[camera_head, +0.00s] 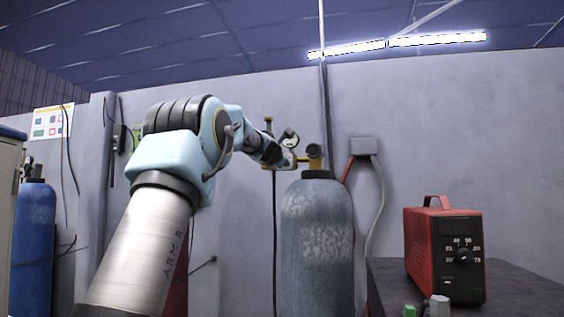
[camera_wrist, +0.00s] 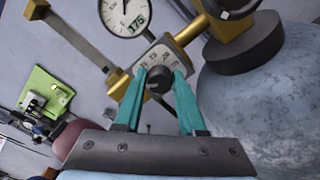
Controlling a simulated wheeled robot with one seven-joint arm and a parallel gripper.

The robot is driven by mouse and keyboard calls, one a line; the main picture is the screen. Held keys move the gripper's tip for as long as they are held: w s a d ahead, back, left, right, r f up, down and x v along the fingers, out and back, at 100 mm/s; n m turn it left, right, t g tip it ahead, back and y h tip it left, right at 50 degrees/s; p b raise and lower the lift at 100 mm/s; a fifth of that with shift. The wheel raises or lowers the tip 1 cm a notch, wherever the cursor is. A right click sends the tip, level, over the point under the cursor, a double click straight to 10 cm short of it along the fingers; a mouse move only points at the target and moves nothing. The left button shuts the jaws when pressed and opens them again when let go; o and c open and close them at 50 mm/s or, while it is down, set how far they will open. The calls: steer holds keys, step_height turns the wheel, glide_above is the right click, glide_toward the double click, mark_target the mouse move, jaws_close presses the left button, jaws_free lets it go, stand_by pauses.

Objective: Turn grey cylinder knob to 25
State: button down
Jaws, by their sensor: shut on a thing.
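The grey cylinder (camera_head: 318,240) stands upright in the middle of the head view, with brass valve fittings (camera_head: 314,152) on top. In the wrist view its pale rounded shoulder (camera_wrist: 260,105) fills the right side. The dark knob (camera_wrist: 159,80) sits on a light numbered dial plate (camera_wrist: 155,62) on the brass fitting. A round gauge (camera_wrist: 125,12) above it shows 175. My gripper (camera_wrist: 160,78) has its teal fingers shut on the knob, one on each side. The dial numbers are small and partly covered, so I cannot tell the knob's setting.
A red box (camera_head: 445,252) with its own numbered dial stands on a dark table (camera_head: 520,293) at right. A blue cylinder (camera_head: 34,235) stands at far left. A wall box (camera_head: 363,146) with cables is right of the valve.

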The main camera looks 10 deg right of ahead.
steer(key=shift+w+a+f+m+b, duration=0.15)
steer(key=shift+m+b, duration=1)
steer(key=shift+m, duration=3.9)
steer(key=shift+s+d+f+m+b, duration=0.1)
steer(key=shift+m+b, duration=1)
steer(key=shift+m, duration=4)
steer(key=shift+w+a+f+m+b, duration=0.15)
steer(key=shift+m+b, duration=1)
steer(key=shift+m, duration=3.9)
steer(key=shift+s, duration=0.1)
steer(key=c, duration=0.5)
jaws_free()
steer(key=shift+r, duration=0.1)
steer(key=shift+s, duration=0.15)
